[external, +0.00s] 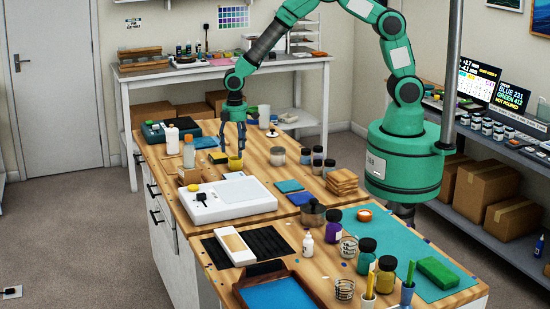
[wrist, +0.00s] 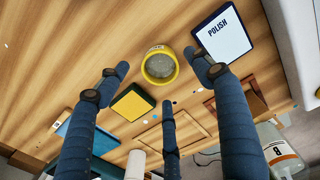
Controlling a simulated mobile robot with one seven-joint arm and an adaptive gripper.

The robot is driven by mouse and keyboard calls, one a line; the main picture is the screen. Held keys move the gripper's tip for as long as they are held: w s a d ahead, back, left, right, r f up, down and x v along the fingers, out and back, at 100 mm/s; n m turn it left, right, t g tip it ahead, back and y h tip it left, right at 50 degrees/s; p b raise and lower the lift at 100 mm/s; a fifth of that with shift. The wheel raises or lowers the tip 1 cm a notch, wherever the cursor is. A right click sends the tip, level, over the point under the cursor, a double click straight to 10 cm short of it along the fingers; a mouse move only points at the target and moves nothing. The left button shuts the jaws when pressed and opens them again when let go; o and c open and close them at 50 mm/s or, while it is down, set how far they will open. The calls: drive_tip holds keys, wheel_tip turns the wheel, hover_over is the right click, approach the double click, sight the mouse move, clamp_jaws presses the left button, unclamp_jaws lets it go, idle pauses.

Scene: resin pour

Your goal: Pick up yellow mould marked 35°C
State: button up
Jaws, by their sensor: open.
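The yellow mould (external: 235,162) is a small round cup standing on the wooden bench below my gripper (external: 233,130). In the wrist view I look down into the yellow mould (wrist: 160,66), with its grey inside and yellow rim. A small pale label shows at its far edge, too small to read. My gripper (wrist: 160,76) has three blue fingers spread apart. The mould lies between the two outer fingertips in that view, with the third finger below it. The gripper is open and empty, above the mould.
A card marked POLISH (wrist: 224,32) lies close beside the mould at right. A yellow and dark block (wrist: 133,102) sits at its lower left. A labelled bottle (wrist: 284,155) is at lower right. A white device (external: 229,196) stands nearer the camera. Clear jars (external: 277,156) stand to the right.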

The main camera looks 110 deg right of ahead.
sight(236, 164)
drive_tip(key=shift+f, duration=0.35)
drive_tip(key=shift+d+f+b, duration=0.1)
drive_tip(key=shift+f+b, duration=0.25)
drive_tip(key=shift+f, duration=2.25)
drive_tip(key=c, duration=1.3)
